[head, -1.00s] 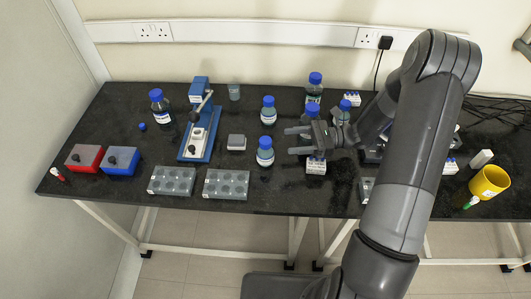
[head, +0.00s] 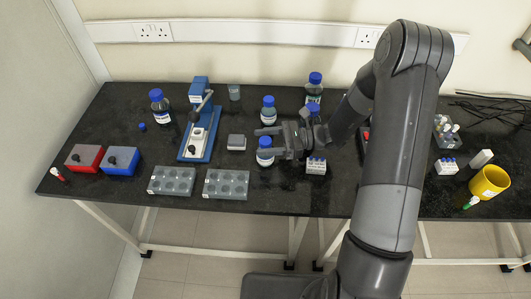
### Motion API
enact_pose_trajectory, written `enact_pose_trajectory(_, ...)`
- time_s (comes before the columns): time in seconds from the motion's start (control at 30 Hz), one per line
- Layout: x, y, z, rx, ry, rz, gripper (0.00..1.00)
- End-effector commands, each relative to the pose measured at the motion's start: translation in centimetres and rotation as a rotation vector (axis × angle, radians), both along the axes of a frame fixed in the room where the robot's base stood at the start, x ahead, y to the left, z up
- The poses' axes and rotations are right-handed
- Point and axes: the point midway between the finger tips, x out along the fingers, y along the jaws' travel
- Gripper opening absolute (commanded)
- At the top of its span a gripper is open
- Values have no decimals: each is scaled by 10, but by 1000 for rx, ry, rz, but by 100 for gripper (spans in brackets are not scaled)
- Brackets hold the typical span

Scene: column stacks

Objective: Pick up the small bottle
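A small blue-capped bottle (head: 265,160) stands upright on the black bench in the head view, behind the two grey well racks. My gripper (head: 262,143) is open, with its fingers pointing left. In the picture one finger passes behind the bottle's cap and the other crosses in front of its body. I cannot tell whether the fingers touch the bottle or how high they are against it. A similar small bottle (head: 268,109) stands just behind. Another blue-capped bottle (head: 313,108) is partly hidden by my gripper and arm.
Larger blue-capped bottles stand at the left (head: 158,105) and back (head: 315,83). A grey block (head: 236,142) and blue stand (head: 199,137) are left of the gripper. A small vial rack (head: 316,166) sits close to its right. Well racks (head: 226,184) lie in front.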

Motion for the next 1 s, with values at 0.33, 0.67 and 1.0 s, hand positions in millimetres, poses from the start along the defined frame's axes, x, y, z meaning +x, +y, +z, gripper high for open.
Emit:
enact_pose_trajectory(0.33,0,0,0,0,0,0,29)
enact_pose_trajectory(0.67,0,0,0,0,0,0,2)
enact_pose_trajectory(1.0,0,0,0,0,-1,0,0)
